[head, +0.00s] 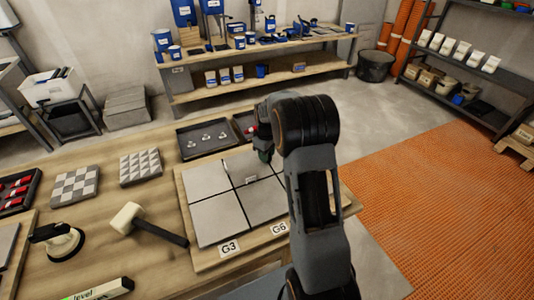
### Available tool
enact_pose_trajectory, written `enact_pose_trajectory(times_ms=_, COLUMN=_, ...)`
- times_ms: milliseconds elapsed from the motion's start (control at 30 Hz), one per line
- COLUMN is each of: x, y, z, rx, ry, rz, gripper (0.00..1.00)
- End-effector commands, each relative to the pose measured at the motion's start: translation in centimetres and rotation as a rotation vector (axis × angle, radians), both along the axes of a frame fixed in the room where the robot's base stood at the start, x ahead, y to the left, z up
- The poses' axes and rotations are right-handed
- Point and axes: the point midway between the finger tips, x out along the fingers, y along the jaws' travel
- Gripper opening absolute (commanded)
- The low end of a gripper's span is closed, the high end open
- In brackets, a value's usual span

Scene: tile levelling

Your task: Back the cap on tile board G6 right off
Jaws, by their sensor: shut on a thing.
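The tile board (182,192) lies on the wooden table with large grey tiles set in a grid. The label G6 (279,228) is on its front edge, right of the label G3 (229,246). My gripper (264,154) points down over the far right part of the tiles, partly hidden by my arm. It is shut on a small dark green thing at the joint between tiles, which looks like the cap. Its thread and seating are too small to tell. A small dark mark or stem (250,180) shows at a nearer tile crossing.
A dark tray (205,138) with several small pale pieces stands behind the board. A white mallet (128,218) lies left of the board, near a suction lifter (63,242) and a level (100,290). Checkered tile samples (75,187) lie farther left.

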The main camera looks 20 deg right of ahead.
Motion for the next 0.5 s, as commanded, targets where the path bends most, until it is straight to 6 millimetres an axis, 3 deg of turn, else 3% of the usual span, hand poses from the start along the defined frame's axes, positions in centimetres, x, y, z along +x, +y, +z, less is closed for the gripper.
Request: enact_pose_trajectory(times_ms=500, x=0.05, y=-0.02, z=0.07, rx=0.000, ry=-0.001, rz=0.490, gripper=0.09)
